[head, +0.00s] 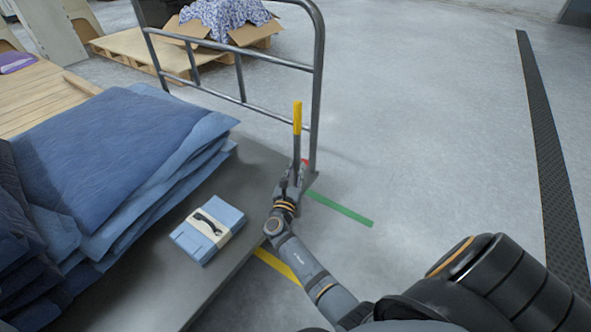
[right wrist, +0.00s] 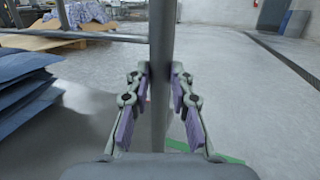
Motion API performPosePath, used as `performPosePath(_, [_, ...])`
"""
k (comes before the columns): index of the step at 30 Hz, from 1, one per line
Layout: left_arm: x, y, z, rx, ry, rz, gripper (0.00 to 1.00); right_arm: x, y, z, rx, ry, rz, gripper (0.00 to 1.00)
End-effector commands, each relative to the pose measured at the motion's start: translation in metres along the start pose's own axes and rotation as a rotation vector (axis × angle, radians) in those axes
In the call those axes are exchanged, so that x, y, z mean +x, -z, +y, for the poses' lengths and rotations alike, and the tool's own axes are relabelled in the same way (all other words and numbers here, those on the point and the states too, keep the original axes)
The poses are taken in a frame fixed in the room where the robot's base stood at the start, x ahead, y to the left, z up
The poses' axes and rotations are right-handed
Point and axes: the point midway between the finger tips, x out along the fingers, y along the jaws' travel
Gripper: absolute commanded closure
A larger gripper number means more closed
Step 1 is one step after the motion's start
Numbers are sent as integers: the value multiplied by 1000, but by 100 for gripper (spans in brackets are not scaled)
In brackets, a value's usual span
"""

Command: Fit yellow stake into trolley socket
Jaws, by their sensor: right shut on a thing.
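The yellow stake (head: 297,118) stands nearly upright at the trolley's far right corner, with a yellow top and a dark grey shaft. My right gripper (head: 294,174) is shut on the shaft, below the yellow part. In the right wrist view the grey shaft of the stake (right wrist: 161,40) runs vertically between the fingers of my right gripper (right wrist: 160,78). The trolley (head: 238,262) has a grey deck and a tubular end frame (head: 319,70) just beside the stake. The socket and the stake's lower end are hidden or too small to make out. My left gripper is out of view.
Folded blue sheets (head: 110,140) are stacked on the trolley's left. A small blue packet with a pale band (head: 208,232) lies near its edge. Beyond the frame is a pallet with an open carton (head: 240,32). Floor to the right is clear, with a green strip (head: 340,209).

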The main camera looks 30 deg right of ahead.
Motion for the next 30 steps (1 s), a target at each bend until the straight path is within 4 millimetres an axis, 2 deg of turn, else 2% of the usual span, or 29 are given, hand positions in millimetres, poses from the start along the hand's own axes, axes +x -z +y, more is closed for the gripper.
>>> performPosePath(30, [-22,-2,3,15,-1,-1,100,-3,25,0,0,1,-3,100])
